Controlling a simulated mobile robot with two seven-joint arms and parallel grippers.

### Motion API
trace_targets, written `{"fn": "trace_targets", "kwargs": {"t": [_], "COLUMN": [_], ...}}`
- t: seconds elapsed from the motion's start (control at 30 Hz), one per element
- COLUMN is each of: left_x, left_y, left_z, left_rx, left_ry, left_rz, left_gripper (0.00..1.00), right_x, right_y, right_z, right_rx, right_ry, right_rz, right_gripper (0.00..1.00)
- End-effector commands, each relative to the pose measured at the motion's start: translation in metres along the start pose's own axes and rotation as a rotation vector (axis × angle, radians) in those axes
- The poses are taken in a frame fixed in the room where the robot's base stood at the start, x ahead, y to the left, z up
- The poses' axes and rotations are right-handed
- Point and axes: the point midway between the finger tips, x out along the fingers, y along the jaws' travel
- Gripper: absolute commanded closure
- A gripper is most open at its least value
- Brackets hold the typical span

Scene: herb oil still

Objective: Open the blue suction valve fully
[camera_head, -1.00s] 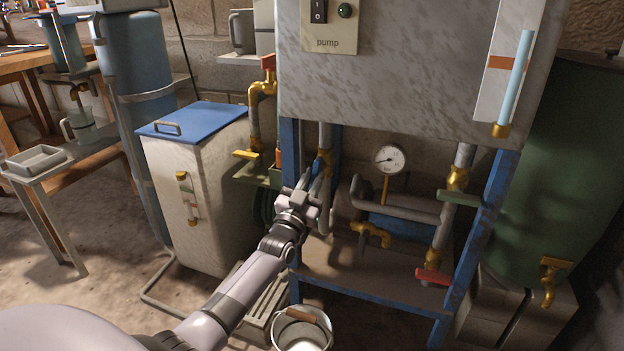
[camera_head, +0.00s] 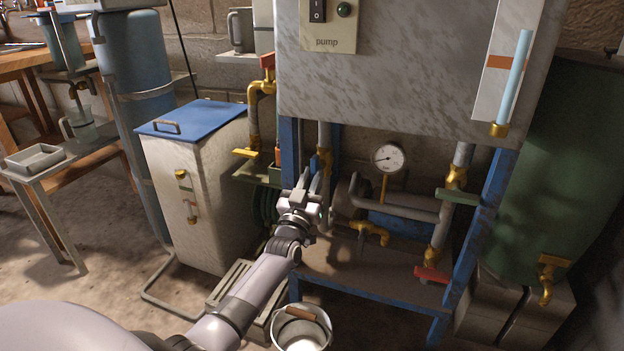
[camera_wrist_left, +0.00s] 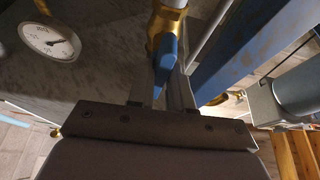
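The blue suction valve handle (camera_wrist_left: 165,62) shows in the left wrist view, attached to a brass valve body (camera_wrist_left: 158,25) on a pipe. It lies between the two fingers of my left gripper (camera_wrist_left: 163,88), with the fingers apart on either side; contact is not clear. In the head view my left gripper (camera_head: 313,174) is open in front of the brass valve (camera_head: 324,160) on the left vertical pipe. My right gripper is not in view.
A blue frame post (camera_head: 288,150) stands close left of the gripper. A pressure gauge (camera_head: 389,157), grey pipes and a brass tap (camera_head: 372,232) are to the right. A red-handled valve (camera_head: 433,274) sits lower right. A bucket (camera_head: 302,328) stands on the floor below.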

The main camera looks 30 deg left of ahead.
Motion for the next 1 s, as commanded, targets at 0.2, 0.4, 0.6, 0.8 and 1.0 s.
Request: {"fn": "trace_targets", "kwargs": {"t": [0.2,0.4,0.6,0.8,1.0], "left_x": [0.0,-0.003,-0.024,-0.053,-0.069], "left_y": [0.001,0.001,0.001,0.001,0.001], "left_z": [0.0,0.0,-0.001,-0.001,0.0], "left_rx": [0.0,0.001,0.0,0.001,-0.001], "left_ry": [0.0,0.0,-0.003,-0.002,-0.001], "left_rz": [0.001,0.001,0.002,0.001,0.001], "left_gripper": [0.6,0.6,0.6,0.6,0.6], "right_x": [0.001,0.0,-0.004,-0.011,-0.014], "right_y": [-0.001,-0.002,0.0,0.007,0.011], "right_z": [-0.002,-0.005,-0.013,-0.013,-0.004], "right_rx": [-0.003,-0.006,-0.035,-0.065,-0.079], "right_ry": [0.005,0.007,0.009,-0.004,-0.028], "right_rz": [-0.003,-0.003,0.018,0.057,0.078], "right_gripper": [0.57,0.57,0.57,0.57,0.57]}}
